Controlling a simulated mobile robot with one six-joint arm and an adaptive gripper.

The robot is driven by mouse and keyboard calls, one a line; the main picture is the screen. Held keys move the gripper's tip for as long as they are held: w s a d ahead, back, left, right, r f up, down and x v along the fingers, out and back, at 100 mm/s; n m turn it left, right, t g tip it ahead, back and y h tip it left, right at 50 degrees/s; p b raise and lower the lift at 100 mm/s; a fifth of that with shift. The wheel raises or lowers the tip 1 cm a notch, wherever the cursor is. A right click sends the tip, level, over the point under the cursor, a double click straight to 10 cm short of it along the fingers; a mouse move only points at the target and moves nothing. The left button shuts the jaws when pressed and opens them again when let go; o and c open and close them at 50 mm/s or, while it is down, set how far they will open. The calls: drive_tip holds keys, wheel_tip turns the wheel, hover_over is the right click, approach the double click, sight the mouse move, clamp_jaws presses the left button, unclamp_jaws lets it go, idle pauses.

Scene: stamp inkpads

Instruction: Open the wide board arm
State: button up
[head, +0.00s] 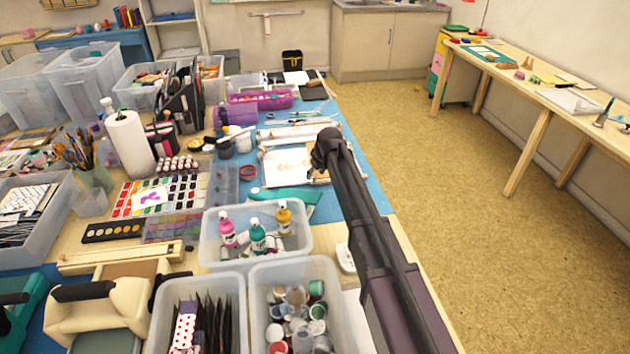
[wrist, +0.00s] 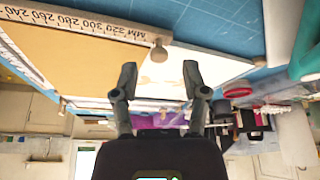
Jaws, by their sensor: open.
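A pale board (head: 270,178) lies on the blue mat (head: 382,195), past the inkpads and paints, and white bars lie along its far side. My gripper (head: 320,168) is over the board's right side. In the wrist view the board (wrist: 85,55) shows as a tan surface with a millimetre ruler (wrist: 85,25) along one edge. A small round knob (wrist: 158,53) sits at the ruler's end. My open gripper (wrist: 160,88) has its two fingers apart, with nothing between them, and the knob appears beyond the gap. I cannot tell for certain which bar is the wide board arm.
A teal tool (head: 290,197) lies near the board's front edge. A clear bin with bottles (head: 207,240) and a bin of small jars (head: 258,300) stand nearer. A purple tray (head: 262,98) sits behind. The floor on the right is clear.

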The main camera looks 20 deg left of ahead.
drive_tip(key=shift+b+x, duration=0.5)
drive_tip(key=shift+x, duration=0.25)
clamp_jaws()
